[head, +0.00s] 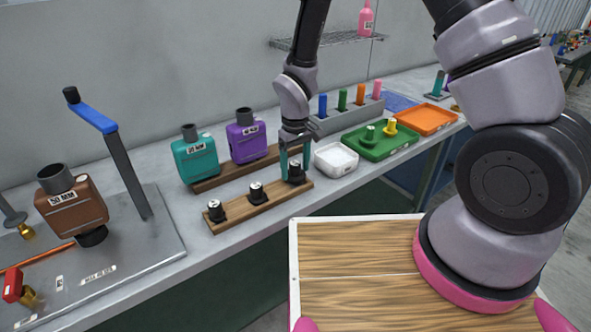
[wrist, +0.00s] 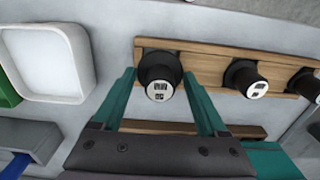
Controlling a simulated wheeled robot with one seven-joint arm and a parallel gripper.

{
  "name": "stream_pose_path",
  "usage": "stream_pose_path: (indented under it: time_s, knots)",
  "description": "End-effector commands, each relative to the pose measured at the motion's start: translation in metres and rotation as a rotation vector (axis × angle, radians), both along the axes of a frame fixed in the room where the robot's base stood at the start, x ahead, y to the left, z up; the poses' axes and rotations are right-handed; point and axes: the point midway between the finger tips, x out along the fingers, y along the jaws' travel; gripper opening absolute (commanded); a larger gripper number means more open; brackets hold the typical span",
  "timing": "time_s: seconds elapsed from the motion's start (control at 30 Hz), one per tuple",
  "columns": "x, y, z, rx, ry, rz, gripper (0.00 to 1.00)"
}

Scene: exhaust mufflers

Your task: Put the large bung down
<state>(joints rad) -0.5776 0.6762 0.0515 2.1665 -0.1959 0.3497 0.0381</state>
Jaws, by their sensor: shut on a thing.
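The large bung (head: 296,172) is a black stopper with a white label on top, at the right end of a wooden rack (head: 236,207). My gripper (head: 294,165) has teal fingers shut on it from above. In the wrist view the large bung (wrist: 160,78) sits between the two fingertips, over the end of the rack (wrist: 208,66). I cannot tell whether its underside touches the rack. Two more black bungs, the middle one (head: 257,192) and the left one (head: 216,210), stand upright on the same rack.
A teal muffler (head: 195,160) and a purple muffler (head: 246,140) stand on a board behind the rack. A white tray (head: 336,160) lies close to the right of my gripper, then a green tray (head: 381,148).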

Motion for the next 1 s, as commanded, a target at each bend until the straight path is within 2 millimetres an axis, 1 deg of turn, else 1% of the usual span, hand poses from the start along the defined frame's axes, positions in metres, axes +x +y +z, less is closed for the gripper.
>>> stream_pose_path:
  time_s: [0.03, 0.1, 0.37, 0.67, 0.7, 0.73, 0.77, 1.0]
  knots:
    - [0.0, 0.0, -0.006, -0.001, 0.001, 0.001, 0.0]
    - [0.0, 0.0, -0.01, 0.0, 0.0, 0.0, 0.0]
    - [0.001, 0.0, -0.01, 0.001, -0.001, 0.0, 0.0]
    - [0.001, 0.0, -0.019, 0.001, -0.001, 0.0, 0.0]
    - [0.001, 0.0, -0.019, 0.001, -0.001, 0.0, 0.87]
    - [0.001, 0.0, -0.019, 0.001, -0.001, 0.0, 0.99]
    - [0.001, 0.0, -0.019, 0.001, -0.001, 0.0, 1.0]
    - [0.001, 0.0, -0.017, 0.001, -0.002, 0.0, 1.0]
